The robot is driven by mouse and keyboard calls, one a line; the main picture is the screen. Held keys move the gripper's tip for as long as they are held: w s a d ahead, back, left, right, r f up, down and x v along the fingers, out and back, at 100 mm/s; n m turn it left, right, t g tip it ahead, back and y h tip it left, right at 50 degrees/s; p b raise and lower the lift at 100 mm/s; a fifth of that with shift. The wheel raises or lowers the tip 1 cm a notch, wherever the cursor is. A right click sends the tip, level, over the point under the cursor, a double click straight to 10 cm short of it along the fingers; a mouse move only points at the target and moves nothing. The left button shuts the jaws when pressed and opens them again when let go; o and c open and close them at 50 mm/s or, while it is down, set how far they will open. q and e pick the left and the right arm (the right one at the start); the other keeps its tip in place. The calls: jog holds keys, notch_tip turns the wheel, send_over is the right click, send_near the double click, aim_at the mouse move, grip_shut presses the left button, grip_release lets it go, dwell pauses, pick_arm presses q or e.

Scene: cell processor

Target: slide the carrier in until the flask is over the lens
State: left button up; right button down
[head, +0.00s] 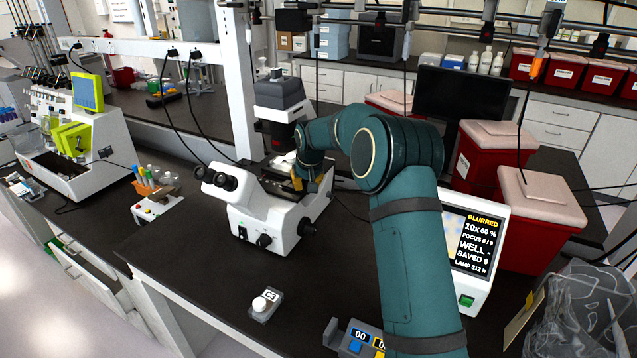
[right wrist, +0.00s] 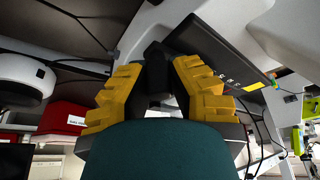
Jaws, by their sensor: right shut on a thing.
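The white microscope (head: 268,215) stands on the dark bench, with its eyepieces toward the left. Its dark stage (head: 280,186) lies under the lamp column (head: 280,100). My right gripper (head: 312,184) is at the stage's right side. In the right wrist view its yellow fingers (right wrist: 157,85) are shut on a black block (right wrist: 156,62), which looks like the carrier's grip. A dark plate with small white marks (right wrist: 222,65) lies beside the block. I cannot make out the flask or the lens clearly; my arm hides part of the stage. My left gripper is not in view.
A monitor (head: 473,243) at the right reads BLURRED, 10x, WELL -, SAVED 0. A small C3 block with a white knob (head: 264,304) sits in front of the microscope. Red bins (head: 537,220) stand at the right. A tube rack (head: 155,188) is at the left.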

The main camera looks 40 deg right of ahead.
jog(key=shift+s+f, duration=0.1)
jog(key=c, duration=0.9)
grip_release()
jog(key=shift+o, duration=0.2)
jog(key=v, duration=1.2)
